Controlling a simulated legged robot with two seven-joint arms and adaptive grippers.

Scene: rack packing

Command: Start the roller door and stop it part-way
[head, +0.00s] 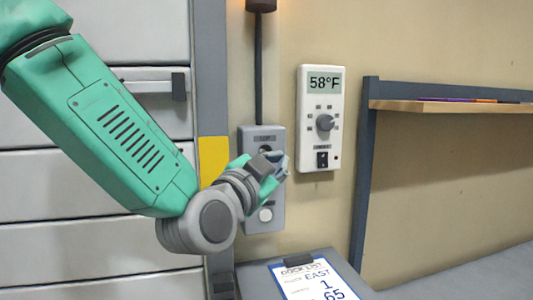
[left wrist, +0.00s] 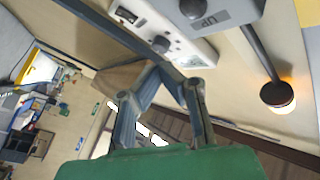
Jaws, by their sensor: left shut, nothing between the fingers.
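The pale grey panelled roller door (head: 70,185) fills the left of the head view behind my arm; its bottom edge is not visible. A grey control box (head: 280,217) is on the wall right of the door frame. Its lower pale round button (head: 265,215) shows; its middle is hidden behind my left gripper (head: 280,163). The gripper is shut and empty, in front of the box; I cannot tell whether it touches. In the left wrist view the fingertips (left wrist: 165,68) meet, and the box's UP label (left wrist: 208,20) and a round button (left wrist: 192,8) show above them.
A lamp (left wrist: 278,95) glows orange in the left wrist view. A clipboard (head: 313,281) lies below the box. A wooden shelf (head: 450,106) with a dark frame is at the right.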

